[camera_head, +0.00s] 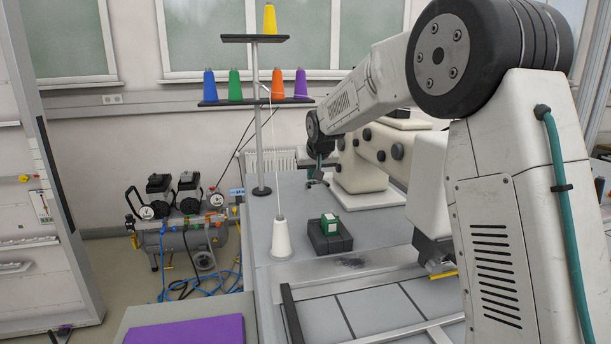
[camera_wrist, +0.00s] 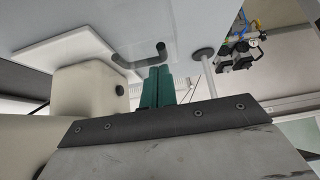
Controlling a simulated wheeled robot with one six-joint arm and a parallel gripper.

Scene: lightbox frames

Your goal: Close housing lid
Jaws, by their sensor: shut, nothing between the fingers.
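A cream sewing machine (camera_head: 361,168) with dark round knobs stands at the back of the grey table; my arm hides part of it. No housing lid can be clearly made out on it. My gripper (camera_head: 317,178) is small in the head view, at the machine's left side. In the wrist view, my gripper's teal fingers (camera_wrist: 157,84) are shut together with nothing between them. Beside their tips shows a dark grey bent bar (camera_wrist: 140,60); I cannot tell what it belongs to. The cream machine body (camera_wrist: 82,92) is left of the fingers there.
A white cone (camera_head: 281,238) and a dark block (camera_head: 325,243) bearing a green-and-white box (camera_head: 329,225) stand on the table (camera_head: 385,239). A compressor (camera_head: 190,240) sits on the floor at left.

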